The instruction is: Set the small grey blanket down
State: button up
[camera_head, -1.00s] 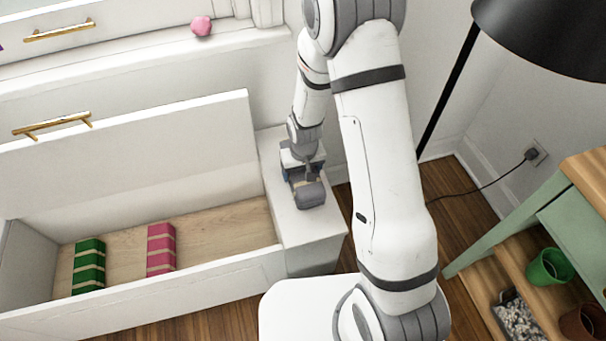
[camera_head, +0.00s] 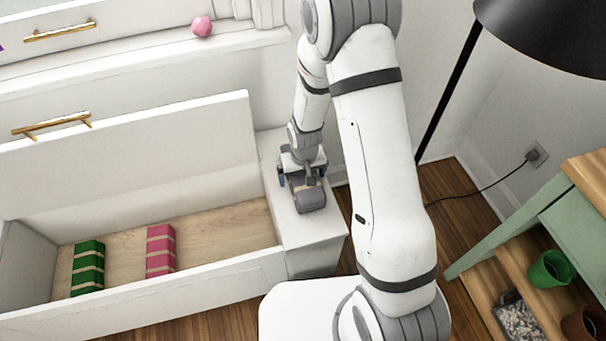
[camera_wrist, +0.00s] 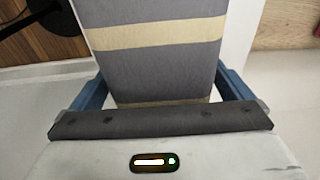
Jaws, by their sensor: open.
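The small grey blanket (camera_head: 311,200) is a folded grey bundle with beige bands. It rests on the white top at the right end of the open bench. In the wrist view, the blanket (camera_wrist: 155,70) lies between the two blue fingers of my gripper (camera_wrist: 162,82). The jaws are open, one finger on each side of it. My gripper also shows in the head view (camera_head: 302,178), low over the bench top. Part of the blanket is hidden under my gripper.
The open bench compartment (camera_head: 215,225) to the left holds a green folded blanket (camera_head: 87,268) and a pink one (camera_head: 160,249), both banded. A pink object (camera_head: 201,27) sits on the ledge behind. A black lamp (camera_head: 545,35) and a green-legged shelf (camera_head: 570,225) stand at right.

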jog(key=r+p, duration=0.2)
jog(key=r, duration=0.1)
jog(key=r+p, duration=0.3)
jog(key=r, duration=0.1)
jog(key=s+r+p, duration=0.1)
jog(key=r+p, duration=0.1)
jog(key=r, duration=0.2)
jog(key=shift+s+d+r+p, duration=0.1)
jog(key=shift+p, duration=0.25)
jog(key=shift+s+r+p, duration=0.1)
jog(key=shift+r+p, duration=0.2)
jog(key=shift+r, duration=0.2)
